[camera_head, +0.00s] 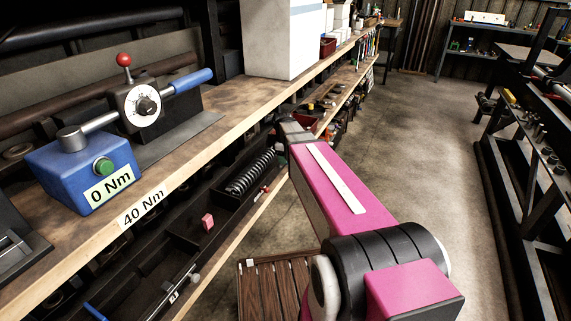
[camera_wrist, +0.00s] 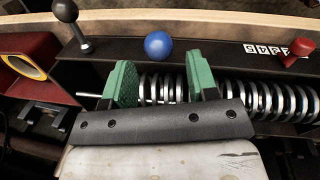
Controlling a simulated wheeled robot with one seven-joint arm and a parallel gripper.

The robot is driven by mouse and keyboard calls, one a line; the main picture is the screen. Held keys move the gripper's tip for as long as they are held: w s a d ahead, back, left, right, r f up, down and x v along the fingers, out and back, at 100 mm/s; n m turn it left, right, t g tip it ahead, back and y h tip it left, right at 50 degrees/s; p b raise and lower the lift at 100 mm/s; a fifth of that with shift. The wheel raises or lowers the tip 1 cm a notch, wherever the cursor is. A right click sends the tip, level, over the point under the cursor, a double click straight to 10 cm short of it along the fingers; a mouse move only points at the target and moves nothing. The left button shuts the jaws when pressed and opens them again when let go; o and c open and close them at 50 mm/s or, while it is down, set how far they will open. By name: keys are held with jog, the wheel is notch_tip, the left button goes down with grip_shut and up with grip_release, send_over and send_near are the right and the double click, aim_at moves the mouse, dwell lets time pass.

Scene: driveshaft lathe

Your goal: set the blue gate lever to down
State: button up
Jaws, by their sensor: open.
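In the wrist view, a round blue knob (camera_wrist: 158,45) stands at the dark panel's upper edge, seen nearly end-on, so its shaft and setting cannot be told. I take it for the blue gate lever. My gripper (camera_wrist: 160,64) has two green fingers spread apart, with nothing between them but the view of a coil spring (camera_wrist: 270,97) behind. The blue knob shows just beyond the fingertips, between them; I see no contact. In the head view my arm reaches toward the bench and the gripper is hidden.
The wrist view shows a black ball lever (camera_wrist: 66,12) at left, a red knob (camera_wrist: 296,49) at right and a red housing (camera_wrist: 28,66). In the head view a blue box (camera_head: 80,172) with a blue-handled bar (camera_head: 188,80) sits on the wooden bench (camera_head: 250,118); open floor lies right.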

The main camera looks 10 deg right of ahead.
jog(key=shift+w+d+f, duration=0.1)
jog(key=shift+w+f, duration=0.05)
jog(key=shift+f, duration=1.05)
jog(key=shift+w+d+f, duration=0.1)
jog(key=shift+w+f, duration=0.05)
jog(key=shift+f, duration=1)
jog(key=c, duration=0.8)
jog(key=shift+c, duration=0.2)
jog(key=shift+s, duration=0.1)
jog(key=shift+s+d+f+t+y, duration=0.2)
jog(key=shift+f+t+y, duration=0.1)
jog(key=shift+t+y, duration=0.55)
jog(key=shift+s+d+f+t+y, duration=0.1)
jog(key=shift+f+t+y, duration=0.15)
jog(key=shift+y, duration=0.3)
jog(key=shift+s+d+f+t+y, duration=0.15)
jog(key=shift+t+y, duration=0.15)
jog(key=shift+y, duration=0.2)
jog(key=shift+w+f+m+t+y, duration=0.15)
jog(key=shift+f+t+y, duration=0.2)
jog(key=shift+t+y, duration=0.4)
jog(key=shift+f+m+t+y, duration=0.15)
jog(key=shift+f+t+y, duration=0.2)
jog(key=shift+t+y, duration=0.35)
jog(key=shift+y, duration=0.25)
